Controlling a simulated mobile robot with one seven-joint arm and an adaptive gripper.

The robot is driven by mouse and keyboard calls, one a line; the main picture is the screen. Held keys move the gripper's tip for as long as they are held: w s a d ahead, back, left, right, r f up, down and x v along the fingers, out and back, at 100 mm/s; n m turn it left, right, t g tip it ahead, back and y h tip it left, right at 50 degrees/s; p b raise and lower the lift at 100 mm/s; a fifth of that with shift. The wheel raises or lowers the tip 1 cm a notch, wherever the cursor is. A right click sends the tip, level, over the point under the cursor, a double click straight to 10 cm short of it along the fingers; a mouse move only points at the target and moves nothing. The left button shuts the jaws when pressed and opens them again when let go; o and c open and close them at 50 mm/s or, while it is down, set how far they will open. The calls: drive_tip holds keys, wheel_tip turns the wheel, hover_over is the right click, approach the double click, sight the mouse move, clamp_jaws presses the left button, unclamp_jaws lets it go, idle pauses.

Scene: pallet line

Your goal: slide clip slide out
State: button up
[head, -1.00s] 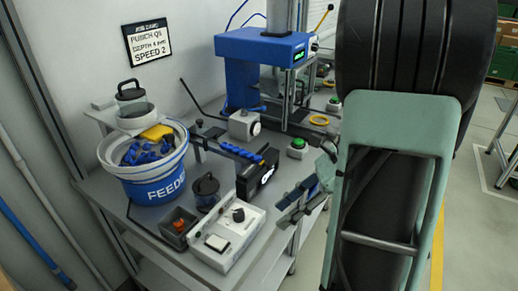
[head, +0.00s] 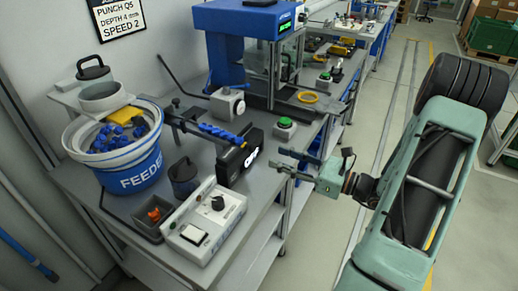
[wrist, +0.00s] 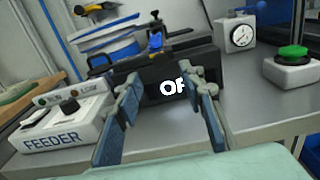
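A black block (head: 238,166), which I take to be the clip slide, stands at the end of a feeder track. A row of blue clips (head: 218,131) lies on the track. In the wrist view the block (wrist: 150,68) is straight ahead, with white letters starting "OF" on its face and a blue clip (wrist: 155,42) at its top. My gripper (head: 281,160) is off the bench's front edge, just right of the block. In the wrist view it (wrist: 163,84) is open and empty, with the letters showing between its fingers. Contact with the block cannot be told.
A white control box (head: 205,222) stands in front of the block. A feeder bowl (head: 118,150) of blue parts is at the left. A blue press (head: 235,60), a dial gauge (head: 227,104) and a green button (head: 285,128) are behind.

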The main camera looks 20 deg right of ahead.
sight(254, 149)
drive_tip(key=x, duration=0.8)
drive_tip(key=shift+w+a, duration=0.1)
drive_tip(key=shift+a, duration=0.1)
clamp_jaws()
